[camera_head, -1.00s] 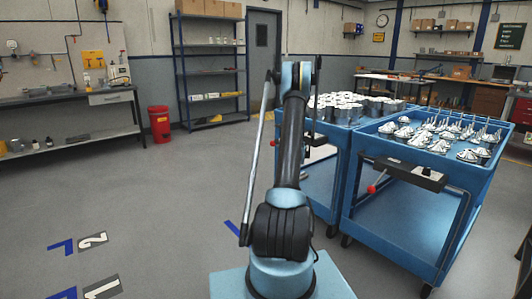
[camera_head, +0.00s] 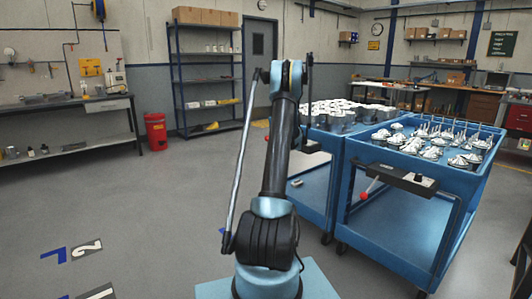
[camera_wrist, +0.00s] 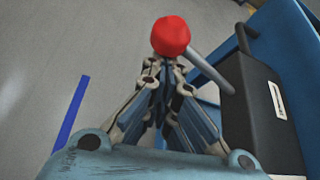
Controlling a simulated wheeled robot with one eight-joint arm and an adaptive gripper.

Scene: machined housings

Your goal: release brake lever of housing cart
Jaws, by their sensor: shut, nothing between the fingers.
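A red ball knob (camera_wrist: 171,36) sits on a grey lever rod (camera_wrist: 210,70) in the wrist view. The rod runs to a black brake box (camera_wrist: 258,110) on the blue cart at the right. My gripper (camera_wrist: 164,72) is shut and empty, its fingertips just short of the knob or touching it; I cannot tell which. In the head view, a red knob (camera_head: 268,139) shows beside my arm at the left cart (camera_head: 318,197), and my gripper is hidden behind the arm. The right cart (camera_head: 395,245) has its own red knob (camera_head: 363,196) and black box (camera_head: 404,179).
The left cart carries grey cylindrical housings (camera_head: 335,118); the right cart carries several cone-shaped parts (camera_head: 432,152). A blue floor line (camera_wrist: 71,110) lies left of my gripper. Open floor lies left, towards the workbench (camera_head: 100,105), red bin (camera_head: 156,131) and shelf rack (camera_head: 207,90).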

